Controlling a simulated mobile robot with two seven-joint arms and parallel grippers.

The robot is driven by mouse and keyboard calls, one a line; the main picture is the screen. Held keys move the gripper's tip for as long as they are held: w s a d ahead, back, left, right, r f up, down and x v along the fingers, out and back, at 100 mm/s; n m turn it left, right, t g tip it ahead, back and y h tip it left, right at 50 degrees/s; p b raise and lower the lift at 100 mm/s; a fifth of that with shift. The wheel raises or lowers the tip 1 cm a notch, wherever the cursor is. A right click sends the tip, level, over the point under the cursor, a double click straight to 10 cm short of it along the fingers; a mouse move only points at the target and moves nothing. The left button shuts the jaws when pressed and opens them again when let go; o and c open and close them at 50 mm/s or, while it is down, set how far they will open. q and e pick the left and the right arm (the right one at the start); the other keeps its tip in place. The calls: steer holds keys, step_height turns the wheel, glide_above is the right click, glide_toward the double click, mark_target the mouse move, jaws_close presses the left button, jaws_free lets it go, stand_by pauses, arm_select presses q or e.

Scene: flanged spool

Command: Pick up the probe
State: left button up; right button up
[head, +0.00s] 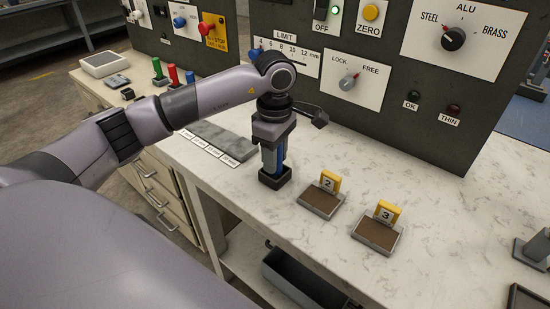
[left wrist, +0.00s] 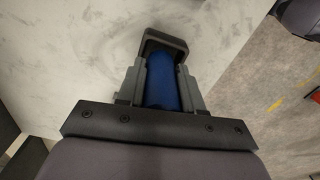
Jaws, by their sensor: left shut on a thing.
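The probe (left wrist: 163,80) is blue and stands upright in a small dark square holder (head: 275,179) on the marble-patterned bench. My left gripper (head: 272,158) points down over the holder, its fingers shut on the probe's blue body from both sides. In the left wrist view the blue body shows between the two grey fingers, and the holder's dark rim (left wrist: 165,40) shows just beyond it. The probe's lower end is hidden in the holder. My right gripper is not in view.
Brown-topped pads with yellow tags 2 (head: 320,200) and 3 (head: 377,235) lie to the right. A grey strip with labels (head: 222,140) lies to the left. The dark control panel (head: 420,110) stands behind. The front right of the bench (head: 450,260) has free room.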

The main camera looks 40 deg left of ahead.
arm_select(q)
step_height(320, 180, up, 11)
steer(key=shift+w+f, duration=0.1)
step_height(320, 180, up, 9)
steer(key=p, duration=0.2)
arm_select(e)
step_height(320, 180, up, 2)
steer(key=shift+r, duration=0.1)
arm_select(q)
steer(key=shift+f, duration=0.1)
stand_by(0.9)
